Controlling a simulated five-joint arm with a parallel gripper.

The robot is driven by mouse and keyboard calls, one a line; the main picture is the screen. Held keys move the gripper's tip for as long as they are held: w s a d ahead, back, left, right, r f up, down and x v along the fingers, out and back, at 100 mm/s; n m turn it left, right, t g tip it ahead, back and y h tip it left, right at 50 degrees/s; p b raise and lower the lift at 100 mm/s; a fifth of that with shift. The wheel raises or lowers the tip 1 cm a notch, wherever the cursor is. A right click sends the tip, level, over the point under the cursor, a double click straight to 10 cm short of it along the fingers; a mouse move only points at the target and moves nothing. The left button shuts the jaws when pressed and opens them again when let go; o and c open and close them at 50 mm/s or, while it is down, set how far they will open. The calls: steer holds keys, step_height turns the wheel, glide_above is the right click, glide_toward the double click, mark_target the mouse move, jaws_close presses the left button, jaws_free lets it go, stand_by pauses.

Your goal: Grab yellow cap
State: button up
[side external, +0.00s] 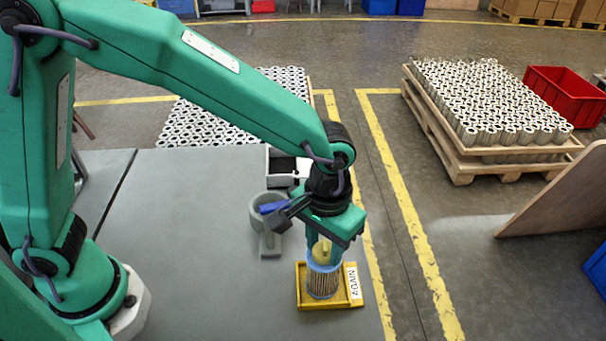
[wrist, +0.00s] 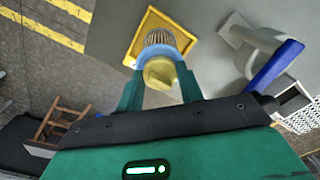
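The yellow cap (wrist: 160,73) sits at the top of a filter cartridge (side external: 322,284) with a blue upper ring and a pleated body. It also shows in the side view (side external: 322,252). My gripper (wrist: 160,84) points down over the cartridge, with one green finger on each side of the cap. The fingers look spread; contact with the cap is not clear in either view.
A grey holder (side external: 259,217) with a blue item (side external: 272,207) stands just behind and left of the tray. A white box (side external: 281,163) is farther back. The grey table (side external: 190,230) is clear on the left. The tray lies near the table's right edge.

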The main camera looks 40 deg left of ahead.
mark_target(325, 245)
stand_by(0.3)
steer(key=shift+r, duration=0.9)
step_height(325, 245, up, 2)
steer(key=shift+r, duration=0.2)
steer(key=s+d+r, duration=0.4)
steer(key=s+r, duration=0.2)
steer(key=s, duration=0.5)
steer(key=shift+r, duration=0.4)
steer(key=shift+r, duration=0.15)
